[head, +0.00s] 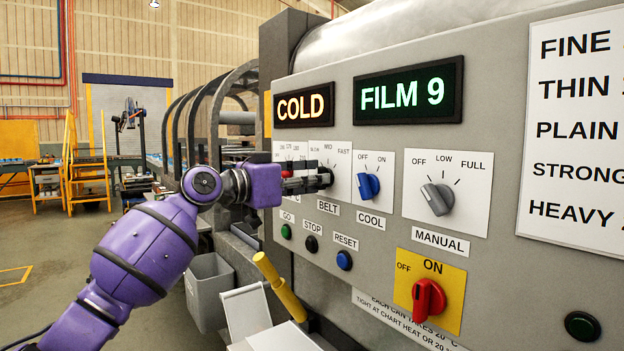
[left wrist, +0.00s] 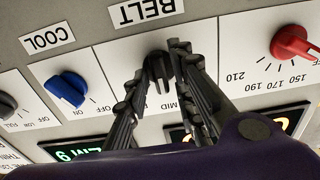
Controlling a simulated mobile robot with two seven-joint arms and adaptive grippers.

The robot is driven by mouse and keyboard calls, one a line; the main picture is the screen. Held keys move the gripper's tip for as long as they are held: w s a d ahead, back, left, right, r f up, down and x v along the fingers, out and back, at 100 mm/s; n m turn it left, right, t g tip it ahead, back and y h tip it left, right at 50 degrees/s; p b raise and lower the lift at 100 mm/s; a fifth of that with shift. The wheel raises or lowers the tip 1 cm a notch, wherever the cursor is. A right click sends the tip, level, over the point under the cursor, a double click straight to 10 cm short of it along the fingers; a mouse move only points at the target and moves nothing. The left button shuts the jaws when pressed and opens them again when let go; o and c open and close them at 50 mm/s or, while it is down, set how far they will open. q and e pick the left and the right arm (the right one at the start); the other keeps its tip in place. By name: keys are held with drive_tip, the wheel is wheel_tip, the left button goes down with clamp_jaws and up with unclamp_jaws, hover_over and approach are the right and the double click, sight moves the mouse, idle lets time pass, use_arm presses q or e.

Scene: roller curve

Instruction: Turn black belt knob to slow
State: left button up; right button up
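The black belt knob (left wrist: 160,68) sits on a white plate under the BELT label in the left wrist view, which shows the panel upside down. Its ridge points roughly at MID. My left gripper (left wrist: 160,62) is at the knob, one finger on each side, with a small gap showing beside the ridge; I cannot tell if a fingertip touches the knob's edge. In the head view my left gripper (head: 328,178) covers the knob and part of the belt scale; FAST shows at its right (head: 344,154). My right gripper is in neither view.
A blue COOL knob (head: 369,186) is close right of the belt plate, then a grey MANUAL knob (head: 437,198). A red knob (left wrist: 292,42) is on the belt knob's other side. Push buttons (head: 344,260) sit below. A red switch (head: 428,299) is on a yellow plate.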

use_arm(q)
clamp_jaws()
drive_tip(key=n+p, duration=0.6)
drive_tip(key=n, duration=0.1)
drive_tip(key=shift+r+n, duration=0.1)
drive_tip(key=shift+n, duration=0.3)
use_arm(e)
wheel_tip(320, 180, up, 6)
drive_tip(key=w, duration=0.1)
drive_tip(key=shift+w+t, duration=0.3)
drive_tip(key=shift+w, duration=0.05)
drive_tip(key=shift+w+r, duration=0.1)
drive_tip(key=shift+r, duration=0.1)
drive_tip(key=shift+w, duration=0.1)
